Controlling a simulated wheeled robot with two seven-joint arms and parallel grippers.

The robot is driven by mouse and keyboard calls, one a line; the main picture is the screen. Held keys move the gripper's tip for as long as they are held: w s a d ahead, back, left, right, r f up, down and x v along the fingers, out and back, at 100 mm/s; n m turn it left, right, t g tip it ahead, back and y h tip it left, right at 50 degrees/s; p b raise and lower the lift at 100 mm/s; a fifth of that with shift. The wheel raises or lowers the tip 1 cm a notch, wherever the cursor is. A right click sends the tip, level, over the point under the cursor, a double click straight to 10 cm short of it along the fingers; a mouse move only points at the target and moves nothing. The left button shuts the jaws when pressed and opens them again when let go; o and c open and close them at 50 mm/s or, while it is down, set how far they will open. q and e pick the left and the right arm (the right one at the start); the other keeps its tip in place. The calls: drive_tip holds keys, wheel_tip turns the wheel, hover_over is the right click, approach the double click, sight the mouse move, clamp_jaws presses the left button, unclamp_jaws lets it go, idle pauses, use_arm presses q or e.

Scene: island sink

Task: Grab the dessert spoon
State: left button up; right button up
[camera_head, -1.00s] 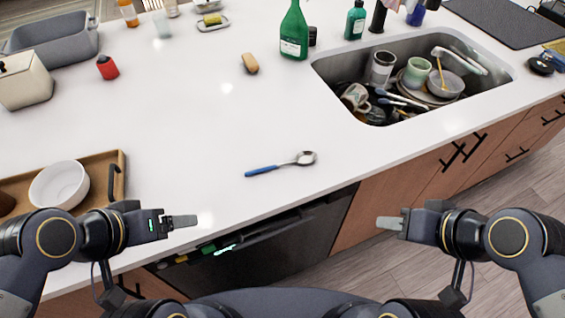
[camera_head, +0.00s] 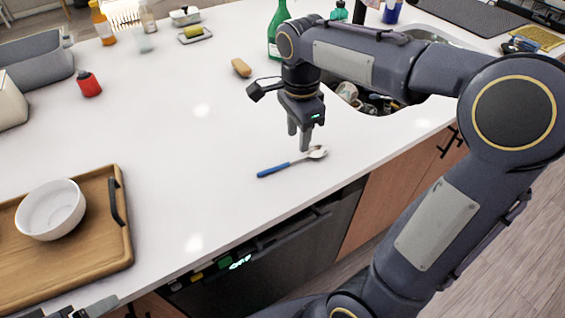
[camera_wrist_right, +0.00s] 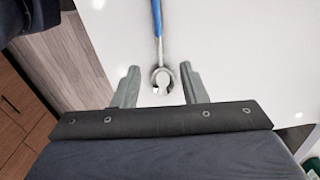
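The dessert spoon (camera_head: 274,171), with a blue handle and a silver bowl, lies on the white counter near its front edge. My right gripper (camera_head: 299,142) points down over the bowl end of the spoon. In the right wrist view, the two fingers of the right gripper (camera_wrist_right: 160,69) are apart, one on each side of the bowl of the spoon (camera_wrist_right: 157,22). They do not press on it, and their height above the counter is hard to tell. Only a tip of my left gripper (camera_head: 92,308) shows at the bottom left edge.
A wooden tray (camera_head: 115,248) with a white bowl (camera_head: 50,209) stands at the left. A brown sponge or brush (camera_head: 241,68) and a green bottle (camera_head: 276,40) are farther back. My right arm partly hides the sink (camera_head: 425,103) with dishes. The counter around the spoon is clear.

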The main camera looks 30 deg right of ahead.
sight(294, 159)
drive_tip(key=f, duration=0.6)
drive_tip(key=shift+a+f, duration=0.25)
drive_tip(key=shift+a, duration=0.1)
clamp_jaws()
